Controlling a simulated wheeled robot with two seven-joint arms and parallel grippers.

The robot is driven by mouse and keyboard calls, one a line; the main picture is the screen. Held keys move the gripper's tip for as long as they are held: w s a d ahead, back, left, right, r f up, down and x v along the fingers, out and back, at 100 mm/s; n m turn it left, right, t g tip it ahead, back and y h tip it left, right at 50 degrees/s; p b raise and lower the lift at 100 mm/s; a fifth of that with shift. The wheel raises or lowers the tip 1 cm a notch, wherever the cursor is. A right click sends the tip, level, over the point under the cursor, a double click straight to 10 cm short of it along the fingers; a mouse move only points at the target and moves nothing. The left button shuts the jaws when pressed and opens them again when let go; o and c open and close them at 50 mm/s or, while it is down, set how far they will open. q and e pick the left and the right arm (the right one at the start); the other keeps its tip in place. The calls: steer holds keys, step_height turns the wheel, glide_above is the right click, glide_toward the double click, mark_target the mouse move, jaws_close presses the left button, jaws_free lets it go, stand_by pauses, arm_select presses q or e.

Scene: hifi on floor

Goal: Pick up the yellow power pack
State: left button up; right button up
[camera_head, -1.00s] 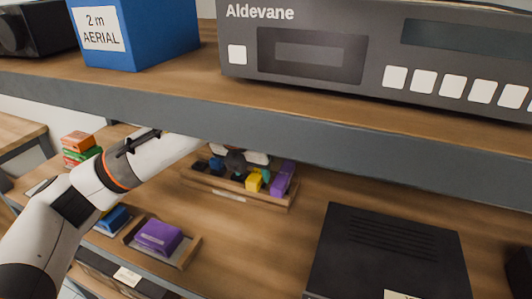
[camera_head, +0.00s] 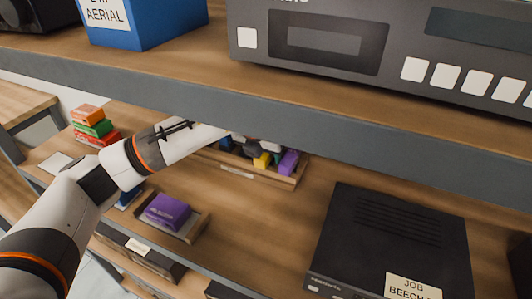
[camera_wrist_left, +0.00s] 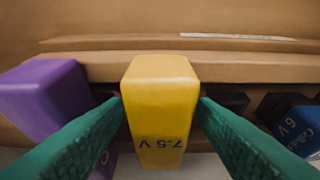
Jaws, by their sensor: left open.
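The yellow power pack (camera_wrist_left: 160,105), marked 7.5 V, stands in a wooden tray on the lower shelf. It also shows small in the head view (camera_head: 262,161), partly covered by my left gripper. In the left wrist view the green fingers of my left gripper (camera_wrist_left: 160,101) are open, one on either side of the yellow pack. I cannot tell whether they touch it. My right gripper is not in view.
A purple pack (camera_wrist_left: 45,95) stands beside the yellow one, and a blue 6 V pack (camera_wrist_left: 297,128) is on the other side. A black box (camera_head: 390,245) stands right on the lower shelf.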

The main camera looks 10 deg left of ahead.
arm_select(q)
steer(key=shift+c, duration=0.4)
steer(key=c, duration=0.9)
steer(key=shift+r, duration=0.1)
